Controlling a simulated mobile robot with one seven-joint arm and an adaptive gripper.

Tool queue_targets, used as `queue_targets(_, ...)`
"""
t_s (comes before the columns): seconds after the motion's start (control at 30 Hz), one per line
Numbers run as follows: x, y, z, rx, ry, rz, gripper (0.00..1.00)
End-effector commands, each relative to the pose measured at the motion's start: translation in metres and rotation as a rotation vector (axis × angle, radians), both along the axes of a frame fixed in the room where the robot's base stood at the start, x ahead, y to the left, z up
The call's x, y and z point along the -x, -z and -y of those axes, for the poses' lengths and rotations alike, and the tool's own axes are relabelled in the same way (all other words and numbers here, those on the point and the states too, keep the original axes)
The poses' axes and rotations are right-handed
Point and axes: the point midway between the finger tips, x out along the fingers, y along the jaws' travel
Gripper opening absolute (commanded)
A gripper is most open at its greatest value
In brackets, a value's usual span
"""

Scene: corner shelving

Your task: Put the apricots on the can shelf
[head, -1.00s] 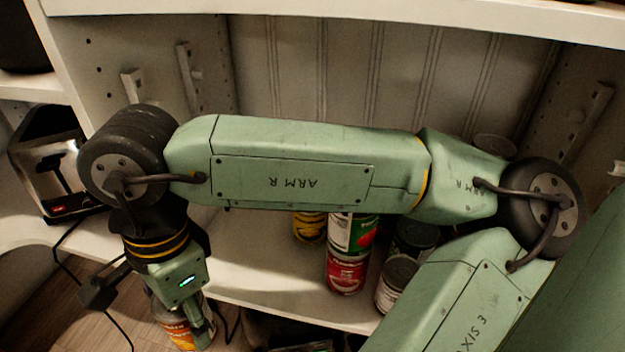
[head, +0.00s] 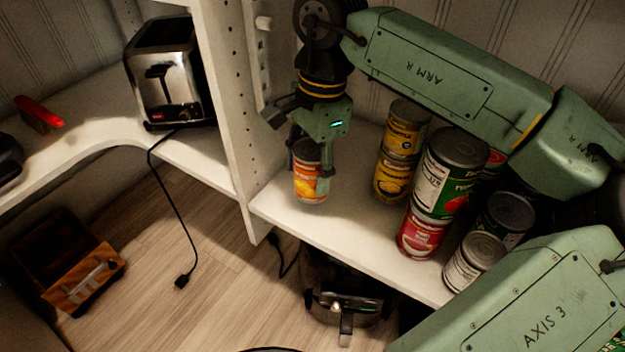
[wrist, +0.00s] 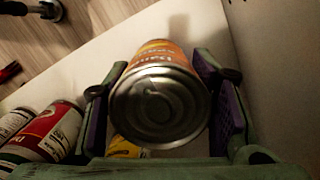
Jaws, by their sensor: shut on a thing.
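The apricot can (head: 308,184), with an orange label and a metal top, is upright in my gripper (head: 310,160) at the left end of the can shelf (head: 290,215). My gripper points down and is shut on the can's upper part. I cannot tell whether the can's base touches the shelf or hangs just above it. In the wrist view the can (wrist: 160,95) shows its metal lid between the purple finger pads.
Stacked yellow cans (head: 400,140) stand right of the held can. A stack with a green-and-white can (head: 445,180) stands further right, with more cans beside it. A white upright panel (head: 230,110) is close on the left; a toaster (head: 170,75) sits beyond it.

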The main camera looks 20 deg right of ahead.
Motion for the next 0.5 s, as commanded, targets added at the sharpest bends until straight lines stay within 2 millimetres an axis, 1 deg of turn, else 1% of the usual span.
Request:
queue_targets(0.07, -0.005, 0.002, 0.006, 0.0, 0.003, 0.0, 0.1)
queue_targets(0.1, -0.004, 0.012, 0.005, 0.0, 0.001, -0.002, 0.1)
queue_targets(0.2, -0.003, 0.029, 0.004, -0.001, 0.001, -0.001, 0.1)
queue_targets(0.27, -0.004, 0.035, 0.004, 0.0, 0.001, 0.0, 0.1)
queue_targets(0.5, -0.004, 0.035, 0.004, 0.0, 0.001, 0.001, 0.1)
